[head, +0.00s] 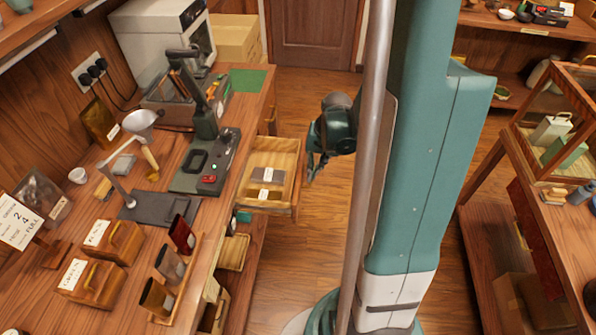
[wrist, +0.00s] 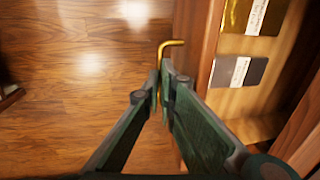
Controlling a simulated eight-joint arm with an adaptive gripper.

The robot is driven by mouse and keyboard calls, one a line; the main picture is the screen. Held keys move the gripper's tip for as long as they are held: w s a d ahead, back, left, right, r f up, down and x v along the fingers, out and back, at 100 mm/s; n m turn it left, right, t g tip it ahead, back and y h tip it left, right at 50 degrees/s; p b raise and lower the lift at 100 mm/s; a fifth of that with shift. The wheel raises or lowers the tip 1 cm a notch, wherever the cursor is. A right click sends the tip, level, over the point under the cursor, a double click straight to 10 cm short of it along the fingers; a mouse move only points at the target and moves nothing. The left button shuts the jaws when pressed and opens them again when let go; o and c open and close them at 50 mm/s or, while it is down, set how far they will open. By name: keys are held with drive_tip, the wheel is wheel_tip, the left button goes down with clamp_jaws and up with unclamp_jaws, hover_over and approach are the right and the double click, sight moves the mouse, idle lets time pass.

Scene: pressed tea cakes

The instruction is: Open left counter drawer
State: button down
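A wooden counter drawer (head: 296,193) stands pulled out from the counter's front edge. It holds dark and gold labelled flat packets, which also show in the wrist view, where the drawer front (wrist: 207,45) runs along the fingers. My gripper (head: 313,168) is at the outer side of this drawer front, low over the aisle. In the wrist view the fingertips (wrist: 163,75) are closed together on the brass drawer handle (wrist: 172,43), whose bent end sticks out beyond them. Part of the handle is hidden between the fingers.
The wooden counter (head: 225,205) carries a press (head: 205,120), a scale, wooden boxes and tins. Below it are open shelves with trays (head: 233,252). The aisle floor (head: 325,225) is clear. A display case (head: 560,130) stands at the right.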

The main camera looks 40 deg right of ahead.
drive_tip(key=s+d, duration=0.6)
drive_tip(key=s, duration=0.1)
drive_tip(key=shift+d+f+b, duration=0.15)
drive_tip(key=shift+d+b, duration=0.15)
drive_tip(key=shift+b, duration=0.05)
drive_tip(key=c, duration=2.9)
unclamp_jaws()
drive_tip(key=shift+w+d+r, duration=0.1)
drive_tip(key=shift+r, duration=0.15)
drive_tip(key=shift+s+d+r, duration=0.25)
drive_tip(key=shift+r, duration=1.65)
drive_tip(key=shift+s+d+r, duration=0.2)
drive_tip(key=shift+s+r, duration=0.1)
drive_tip(key=shift+r, duration=1.55)
drive_tip(key=shift+s+d+r, duration=0.25)
drive_tip(key=shift+r, duration=1.65)
